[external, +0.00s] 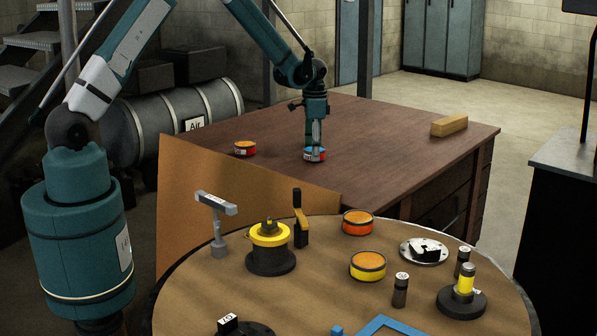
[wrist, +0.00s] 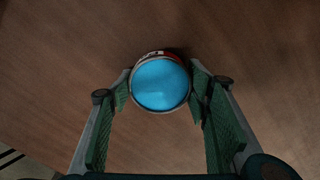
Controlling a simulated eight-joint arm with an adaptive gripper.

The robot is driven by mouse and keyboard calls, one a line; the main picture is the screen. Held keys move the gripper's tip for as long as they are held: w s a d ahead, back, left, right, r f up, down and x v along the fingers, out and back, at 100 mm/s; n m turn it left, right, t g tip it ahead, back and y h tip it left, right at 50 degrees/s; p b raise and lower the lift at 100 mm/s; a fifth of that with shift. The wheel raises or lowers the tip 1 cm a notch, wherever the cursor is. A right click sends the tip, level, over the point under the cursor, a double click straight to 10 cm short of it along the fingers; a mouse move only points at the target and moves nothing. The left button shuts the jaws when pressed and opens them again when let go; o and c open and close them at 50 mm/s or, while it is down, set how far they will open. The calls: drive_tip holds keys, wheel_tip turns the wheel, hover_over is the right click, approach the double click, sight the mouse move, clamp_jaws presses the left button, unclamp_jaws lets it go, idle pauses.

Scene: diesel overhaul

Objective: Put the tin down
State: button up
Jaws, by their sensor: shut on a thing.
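A round tin (external: 315,155) with a blue top and a red side band is at my gripper (external: 315,143) over the wooden desk (external: 400,139). In the wrist view the blue lid of the tin (wrist: 160,84) faces the camera, between the two green finger pads of my gripper (wrist: 162,92). My gripper is shut on the tin. The tin looks upright and at or very near the desk top; I cannot tell whether it touches.
Another tin (external: 245,148), orange-topped with a red side, stands on the desk to the left. A wooden block (external: 449,126) lies at the desk's right. The round table (external: 318,284) in front holds several parts and tins. The desk around my gripper is clear.

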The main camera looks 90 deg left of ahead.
drive_tip(key=shift+f, duration=0.1)
drive_tip(key=o, duration=1.1)
wheel_tip(320, 180, up, 12)
drive_tip(key=shift+r+p, duration=0.15)
drive_tip(key=shift+p, duration=1.1)
